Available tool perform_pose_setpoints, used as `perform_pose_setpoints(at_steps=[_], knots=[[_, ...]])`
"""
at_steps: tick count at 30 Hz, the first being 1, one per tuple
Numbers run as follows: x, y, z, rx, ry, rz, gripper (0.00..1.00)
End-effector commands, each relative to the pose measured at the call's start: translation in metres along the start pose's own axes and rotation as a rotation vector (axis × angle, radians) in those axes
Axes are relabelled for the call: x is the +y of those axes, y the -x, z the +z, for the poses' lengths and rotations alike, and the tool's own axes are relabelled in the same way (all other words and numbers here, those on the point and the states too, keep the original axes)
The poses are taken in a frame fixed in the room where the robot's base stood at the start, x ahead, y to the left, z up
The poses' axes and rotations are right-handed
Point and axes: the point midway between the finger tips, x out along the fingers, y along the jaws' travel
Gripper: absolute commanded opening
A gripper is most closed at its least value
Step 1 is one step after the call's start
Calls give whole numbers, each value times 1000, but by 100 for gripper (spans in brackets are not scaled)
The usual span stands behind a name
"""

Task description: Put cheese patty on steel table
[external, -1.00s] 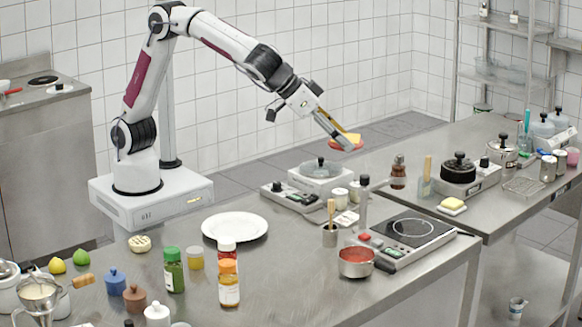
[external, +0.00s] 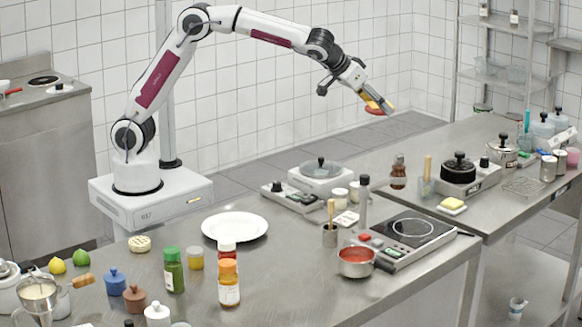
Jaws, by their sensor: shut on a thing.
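My gripper (external: 374,97) is shut on the cheese patty (external: 378,107), a reddish patty with a yellow layer on it. It holds the patty in the air, well above the back part of the tables. The steel table (external: 300,290) runs across the front and holds many things. A second steel surface (external: 400,160) joins it at the back right. The finger contact on the patty is too small to see in detail.
A white plate (external: 235,227) lies on the front table. Bottles (external: 229,283) and jars crowd the front. Bare steel shows at front centre.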

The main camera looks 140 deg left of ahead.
Motion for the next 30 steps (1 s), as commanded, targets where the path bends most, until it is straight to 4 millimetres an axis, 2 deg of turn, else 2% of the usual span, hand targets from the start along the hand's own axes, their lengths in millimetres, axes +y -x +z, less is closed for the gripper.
perform_pose_setpoints(at_steps=[1,4,15,30], knots=[[-13,-7,-7,1,15,-13,30],[-32,-16,-17,2,33,-31,30],[-85,-38,-39,5,80,-80,30],[-81,-98,23,1,75,-77,30]])
